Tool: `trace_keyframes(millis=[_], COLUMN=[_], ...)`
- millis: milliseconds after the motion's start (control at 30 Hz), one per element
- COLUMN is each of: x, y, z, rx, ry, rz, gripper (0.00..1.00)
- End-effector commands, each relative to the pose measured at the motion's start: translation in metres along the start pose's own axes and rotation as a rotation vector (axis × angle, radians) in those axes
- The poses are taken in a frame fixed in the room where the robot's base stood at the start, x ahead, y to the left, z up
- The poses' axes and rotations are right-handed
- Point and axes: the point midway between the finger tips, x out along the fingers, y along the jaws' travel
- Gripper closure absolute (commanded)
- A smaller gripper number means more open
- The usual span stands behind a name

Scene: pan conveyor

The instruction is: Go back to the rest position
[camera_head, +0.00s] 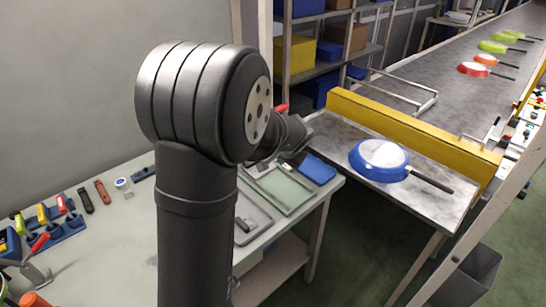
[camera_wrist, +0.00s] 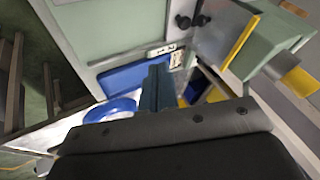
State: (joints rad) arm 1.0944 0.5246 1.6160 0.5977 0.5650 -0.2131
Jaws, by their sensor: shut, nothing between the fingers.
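My gripper (camera_wrist: 157,88) shows in the wrist view as a dark narrow shape, with its fingers together and nothing between them. In the head view my arm rises in the foreground and its wrist is partly hidden behind the big joint, so the fingertips are hard to make out there. The arm's far end is over the back edge of the workbench, left of the blue pan (camera_head: 362,161). The pan lies on the marble-like end table, its dark handle pointing right. Part of a blue round shape, likely this pan, shows in the wrist view (camera_wrist: 97,111).
A blue tray (camera_head: 318,171) and a pale green tray (camera_head: 290,198) lie on the workbench (camera_head: 110,240). Tools stand at its left. A yellow barrier (camera_head: 400,128) separates the end table from the conveyor (camera_head: 455,62), which carries several coloured pans. Shelves with bins stand behind.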

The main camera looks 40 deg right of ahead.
Motion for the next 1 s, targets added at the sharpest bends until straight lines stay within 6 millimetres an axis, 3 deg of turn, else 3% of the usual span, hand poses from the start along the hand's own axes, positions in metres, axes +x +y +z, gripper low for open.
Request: trace_keyframes(millis=[467,667,1000], x=[0.001,0.023,0.079], y=[0.000,0.000,0.000], z=[0.000,0.001,0.001], rx=[0.000,0.000,-0.001], ry=[-0.001,-0.004,-0.003], rz=[0.000,0.000,0.000], gripper=[1.00,1.00,1.00])
